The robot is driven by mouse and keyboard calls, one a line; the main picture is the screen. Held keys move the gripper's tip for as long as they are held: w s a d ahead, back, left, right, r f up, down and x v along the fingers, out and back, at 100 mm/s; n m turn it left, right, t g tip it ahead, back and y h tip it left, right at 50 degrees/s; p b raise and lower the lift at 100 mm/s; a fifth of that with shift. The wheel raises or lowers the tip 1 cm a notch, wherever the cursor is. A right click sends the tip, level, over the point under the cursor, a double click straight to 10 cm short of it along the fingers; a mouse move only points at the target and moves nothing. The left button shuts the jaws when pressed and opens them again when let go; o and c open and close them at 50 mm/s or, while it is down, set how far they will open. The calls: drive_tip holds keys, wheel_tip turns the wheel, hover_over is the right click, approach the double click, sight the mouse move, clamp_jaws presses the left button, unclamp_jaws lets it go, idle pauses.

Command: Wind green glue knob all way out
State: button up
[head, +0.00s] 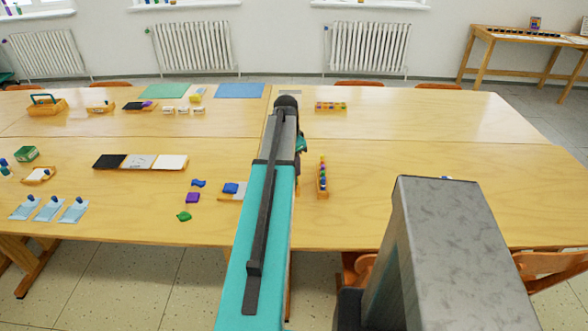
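I cannot make out a green glue stick or its knob for certain. Small white items with blue tops lie on light blue sheets (48,212) at the front left of the table. Blue-topped items (4,163) stand at the far left edge, beside a green box (27,153). A small green lump (183,216) lies near the front edge. My teal arm reaches forward over the table's middle. A dark and teal piece shows just right of the arm; my gripper's fingers are hidden behind the arm.
The wooden tables (420,160) are largely bare on the right. A rack of coloured pieces (322,182) stands right of my arm, with another row (331,106) farther back. Black, grey and white sheets (140,161) lie left. Chairs (548,266) stand at the front right.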

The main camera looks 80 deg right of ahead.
drive_tip(key=m+p, duration=0.1)
drive_tip(key=m, duration=0.4)
drive_tip(key=shift+m+y, duration=0.3)
drive_tip(key=shift+y, duration=0.1)
drive_tip(key=shift+m+y+p, duration=0.3)
drive_tip(key=shift+m+p, duration=0.25)
drive_tip(key=shift+m, duration=2.35)
drive_tip(key=o, duration=1.5)
drive_tip(key=n+p, duration=0.1)
drive_tip(key=n, duration=0.4)
drive_tip(key=shift+n+h, duration=0.4)
drive_tip(key=shift+n+h+p, duration=0.3)
drive_tip(key=shift+n+p, duration=0.05)
drive_tip(key=shift+n, duration=2.45)
